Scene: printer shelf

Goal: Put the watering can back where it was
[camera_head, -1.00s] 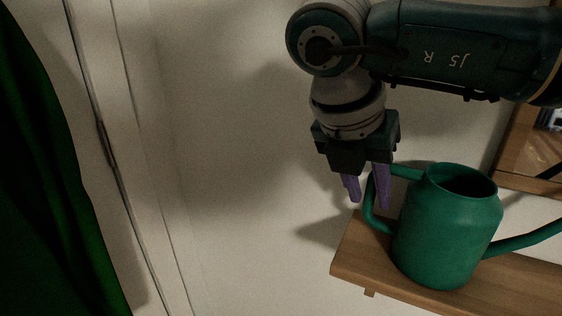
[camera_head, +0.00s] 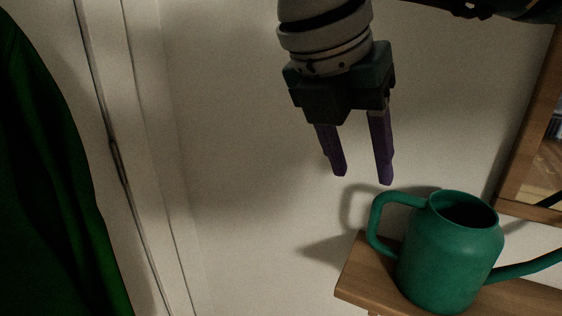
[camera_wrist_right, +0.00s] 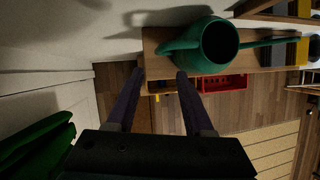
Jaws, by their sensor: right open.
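The green watering can (camera_head: 447,255) stands upright on the wooden shelf (camera_head: 362,276), near the shelf's left end. Its looped handle faces left and its spout points right. My right gripper (camera_head: 362,178) is open and empty, above and to the left of the handle, apart from it. In the right wrist view, the watering can (camera_wrist_right: 218,42) shows beyond the fingertips of my right gripper (camera_wrist_right: 160,75), with nothing between the fingers. My left gripper is not in view.
A wood-framed mirror or picture (camera_head: 528,165) hangs on the wall at the right. A green cloth (camera_head: 50,190) hangs at the left. In the right wrist view, a red crate (camera_wrist_right: 222,83) sits below the shelf, with grey and yellow items at the right.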

